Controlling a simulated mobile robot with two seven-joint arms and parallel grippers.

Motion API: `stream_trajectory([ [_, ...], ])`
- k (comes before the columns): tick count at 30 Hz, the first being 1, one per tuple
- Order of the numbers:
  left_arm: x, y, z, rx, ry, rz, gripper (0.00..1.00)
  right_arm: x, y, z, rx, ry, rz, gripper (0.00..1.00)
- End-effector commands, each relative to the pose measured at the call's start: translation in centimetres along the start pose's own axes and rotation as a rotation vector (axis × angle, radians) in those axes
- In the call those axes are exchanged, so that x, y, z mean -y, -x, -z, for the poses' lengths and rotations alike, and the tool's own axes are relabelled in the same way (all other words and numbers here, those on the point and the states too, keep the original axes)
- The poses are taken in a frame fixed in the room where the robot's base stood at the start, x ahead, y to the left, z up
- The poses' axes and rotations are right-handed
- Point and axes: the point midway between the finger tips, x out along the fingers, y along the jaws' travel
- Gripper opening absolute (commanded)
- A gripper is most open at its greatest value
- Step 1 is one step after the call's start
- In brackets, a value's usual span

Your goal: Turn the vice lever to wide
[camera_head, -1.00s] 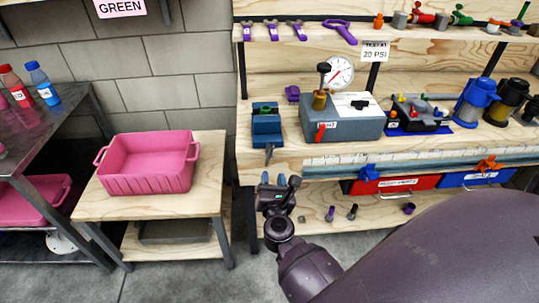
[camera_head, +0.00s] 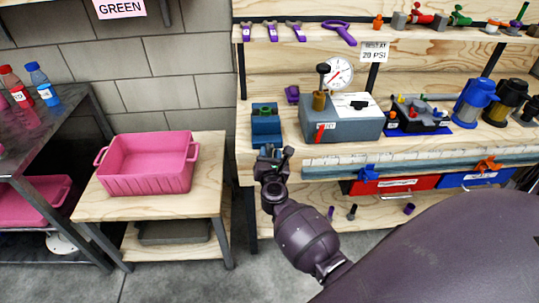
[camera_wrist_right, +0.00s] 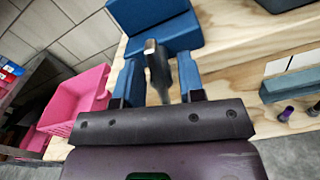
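The blue vice (camera_head: 266,130) stands at the left front corner of the wooden workbench. In the right wrist view the vice (camera_wrist_right: 160,35) fills the top middle, and its dark lever (camera_wrist_right: 158,72) with a lighter end points toward my gripper. My right gripper (camera_head: 271,156) is at the bench's front edge, just below the vice. In the wrist view the right gripper (camera_wrist_right: 159,80) is open, with one blue-tipped finger on each side of the lever. I see a gap on both sides, so the fingers do not appear shut on it. In the head view the gripper hides the lever. My left gripper is out of view.
A grey gauge box (camera_head: 345,126) with a red lever stands right of the vice. A purple part (camera_head: 292,94) lies behind. A pink bin (camera_head: 148,165) sits on the low table at left. Red and blue drawers (camera_head: 400,185) hang under the bench.

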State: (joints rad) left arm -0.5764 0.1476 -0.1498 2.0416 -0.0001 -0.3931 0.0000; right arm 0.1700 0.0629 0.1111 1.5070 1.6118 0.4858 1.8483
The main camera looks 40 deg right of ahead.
Motion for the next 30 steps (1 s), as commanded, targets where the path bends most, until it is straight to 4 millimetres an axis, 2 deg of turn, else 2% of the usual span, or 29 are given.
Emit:
stream_trajectory([
  [3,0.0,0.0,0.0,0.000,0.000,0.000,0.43,0.0,0.0,0.0,0.000,0.000,0.000,0.35],
  [10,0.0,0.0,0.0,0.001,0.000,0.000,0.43,0.0,0.0,0.0,0.000,0.000,0.000,0.00],
  [20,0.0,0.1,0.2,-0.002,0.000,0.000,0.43,-0.1,0.0,-0.1,0.001,0.021,0.000,0.00],
  [30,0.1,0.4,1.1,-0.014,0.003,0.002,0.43,-0.3,0.0,-0.2,0.001,0.208,0.000,0.00],
])
